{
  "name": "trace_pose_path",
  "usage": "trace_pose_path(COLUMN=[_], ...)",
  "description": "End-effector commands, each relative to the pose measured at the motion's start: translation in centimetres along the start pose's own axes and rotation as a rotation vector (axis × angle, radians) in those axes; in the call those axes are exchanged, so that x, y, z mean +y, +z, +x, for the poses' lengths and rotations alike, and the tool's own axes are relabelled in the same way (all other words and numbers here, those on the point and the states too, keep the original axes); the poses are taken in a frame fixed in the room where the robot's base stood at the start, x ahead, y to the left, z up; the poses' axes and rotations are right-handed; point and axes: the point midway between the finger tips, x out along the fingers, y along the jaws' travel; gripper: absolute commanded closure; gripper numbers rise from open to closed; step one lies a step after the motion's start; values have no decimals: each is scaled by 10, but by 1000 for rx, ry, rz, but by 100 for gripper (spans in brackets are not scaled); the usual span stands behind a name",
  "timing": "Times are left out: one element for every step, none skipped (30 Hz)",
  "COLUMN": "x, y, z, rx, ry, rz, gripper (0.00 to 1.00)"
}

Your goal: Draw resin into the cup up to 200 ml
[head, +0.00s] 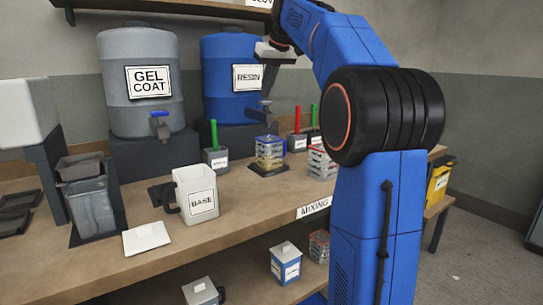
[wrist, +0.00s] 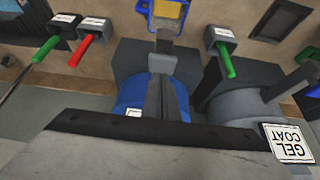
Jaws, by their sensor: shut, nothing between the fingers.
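The blue resin barrel (head: 228,85) stands on a dark block at the back, with a white RESIN label. The cup (head: 270,150) stands on a dark pad below its tap, upright, with markings on its clear wall. In the wrist view the cup (wrist: 152,22) shows a blue rim and yellow-amber inside; the level cannot be read. My gripper (head: 268,88) points down in front of the barrel, at the tap, shut and empty. In the wrist view its fingers (wrist: 165,60) reach toward the cup and hide the tap; contact cannot be told.
The grey gel coat barrel (head: 140,85) stands left of the resin. A white BASE jug (head: 196,190) is on the bench in front. Small pots with green (head: 214,134) and red (head: 297,118) handles flank the cup. A stack of cups (head: 322,160) stands to its right.

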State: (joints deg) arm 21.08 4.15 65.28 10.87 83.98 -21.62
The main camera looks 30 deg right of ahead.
Motion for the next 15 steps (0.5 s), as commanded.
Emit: trace_pose_path(x=[0,0,0,0,0,0,0,0,0,0,0,0,0,0,0], y=[0,0,0,0,0,0,0,0,0,0,0,0,1,1,2], z=[0,0,0,0,0,0,0,0,0,0,0,1,1,2,3], rx=[0,0,0,0,0,0,0,0,0,0,0,0,-1,-1,-1], ry=[0,0,0,0,0,0,0,0,0,0,0,0,0,0,-1], rz=[0,0,0,0,0,0,0,0,0,0,0,0,0,0,0], gripper=[100,100,100,100,100,100,100,100,100,100,100,100,100,100,100])
